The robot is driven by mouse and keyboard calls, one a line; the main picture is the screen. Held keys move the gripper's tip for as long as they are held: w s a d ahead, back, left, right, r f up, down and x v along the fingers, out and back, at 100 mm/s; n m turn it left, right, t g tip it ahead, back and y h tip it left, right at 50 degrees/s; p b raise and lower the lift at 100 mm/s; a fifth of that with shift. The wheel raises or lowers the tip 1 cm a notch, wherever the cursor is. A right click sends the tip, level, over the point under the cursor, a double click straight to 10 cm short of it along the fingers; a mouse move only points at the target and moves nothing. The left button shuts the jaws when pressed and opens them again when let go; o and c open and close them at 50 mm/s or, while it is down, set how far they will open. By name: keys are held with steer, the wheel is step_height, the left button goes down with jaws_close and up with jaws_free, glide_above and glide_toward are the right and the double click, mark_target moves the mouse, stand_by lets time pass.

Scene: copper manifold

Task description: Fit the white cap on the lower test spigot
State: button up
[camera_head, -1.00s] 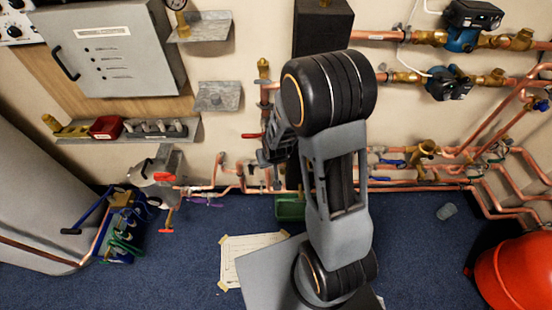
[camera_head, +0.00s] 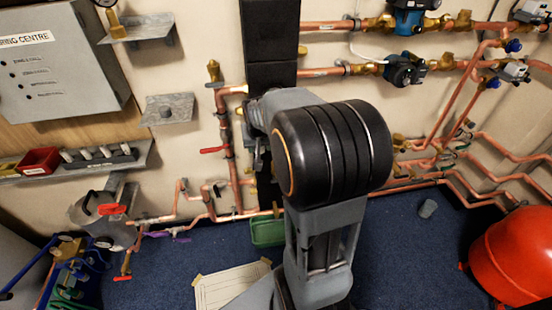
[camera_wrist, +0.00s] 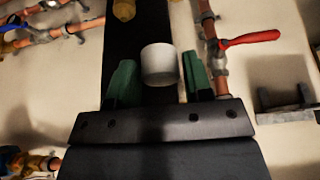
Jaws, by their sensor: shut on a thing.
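The white cap (camera_wrist: 161,64) is a short white cylinder, seen in the wrist view between the green fingers of my gripper (camera_wrist: 156,82). The fingers are shut on it and hold it up in front of a black vertical panel. In the head view my arm hides the gripper and the cap. I cannot pick out the lower test spigot for certain; a brass fitting (camera_wrist: 124,9) shows past the cap at the top of the wrist view.
A copper riser with a red lever valve (camera_head: 213,150) stands left of the black column (camera_head: 268,50); the lever also shows in the wrist view (camera_wrist: 250,39). A green tub (camera_head: 267,232) is on the blue floor below. A red vessel (camera_head: 512,257) stands at right.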

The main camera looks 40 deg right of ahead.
steer(key=d+f, duration=0.2)
steer(key=w+d+f, duration=0.1)
steer(key=d+f, duration=0.1)
steer(key=w+d+f+b, duration=0.1)
steer(key=d, duration=0.1)
steer(key=shift+d+f, duration=0.4)
steer(key=shift+w+d+f, duration=0.15)
steer(key=shift+d+f, duration=0.4)
steer(key=shift+f, duration=0.1)
steer(key=shift+d+f+b, duration=0.15)
steer(key=shift+f+b, duration=0.15)
steer(key=shift+f, duration=1.4)
steer(key=shift+f+b, duration=0.3)
steer(key=shift+f, duration=0.05)
steer(key=o, duration=1)
steer(key=shift+c, duration=0.2)
